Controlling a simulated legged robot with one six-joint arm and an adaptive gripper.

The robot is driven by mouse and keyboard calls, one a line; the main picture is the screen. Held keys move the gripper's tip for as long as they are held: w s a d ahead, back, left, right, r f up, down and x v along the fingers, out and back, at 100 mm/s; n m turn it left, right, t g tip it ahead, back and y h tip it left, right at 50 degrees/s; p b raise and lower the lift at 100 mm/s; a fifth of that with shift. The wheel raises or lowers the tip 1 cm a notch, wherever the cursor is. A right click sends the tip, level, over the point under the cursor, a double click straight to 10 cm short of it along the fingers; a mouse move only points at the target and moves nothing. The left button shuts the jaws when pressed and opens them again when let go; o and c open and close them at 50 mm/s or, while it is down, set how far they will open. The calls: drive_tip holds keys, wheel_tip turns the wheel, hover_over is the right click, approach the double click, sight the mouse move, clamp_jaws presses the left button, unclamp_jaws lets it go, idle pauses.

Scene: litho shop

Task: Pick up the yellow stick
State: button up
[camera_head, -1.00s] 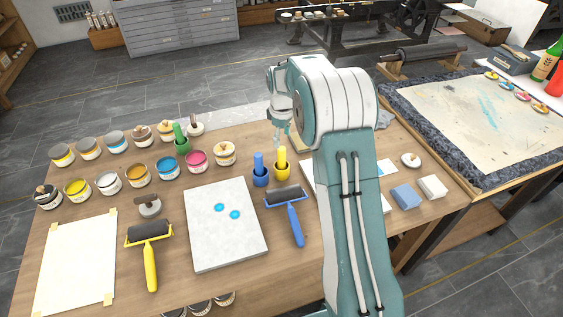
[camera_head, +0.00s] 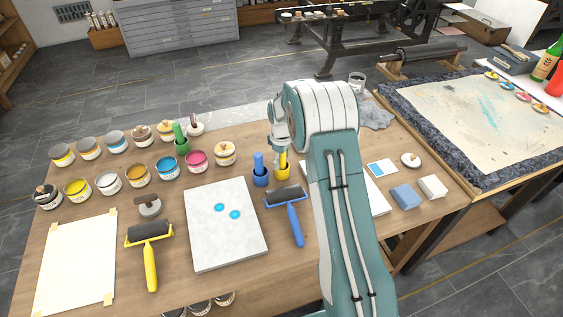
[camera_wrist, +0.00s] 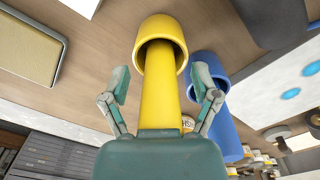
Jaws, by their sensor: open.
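The yellow stick (camera_head: 282,158) stands in a small yellow cup (camera_head: 282,173) on the wooden table, just right of a blue stick in a blue cup. In the wrist view the yellow stick (camera_wrist: 160,100) rises out of the yellow cup (camera_wrist: 163,40) between the open fingers of my gripper (camera_wrist: 160,92). A gap shows on each side, so neither finger appears to touch it. In the head view my gripper (camera_head: 279,146) is at the stick's upper part, and my arm partly hides the area to the right.
The blue stick (camera_head: 258,162) in its blue cup stands close beside. A blue-handled roller (camera_head: 294,220) and a stone slab (camera_head: 225,250) lie in front. Several ink tins are at the left; blue (camera_head: 405,196) and white (camera_head: 432,187) blocks are at the right.

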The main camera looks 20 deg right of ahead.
clamp_jaws()
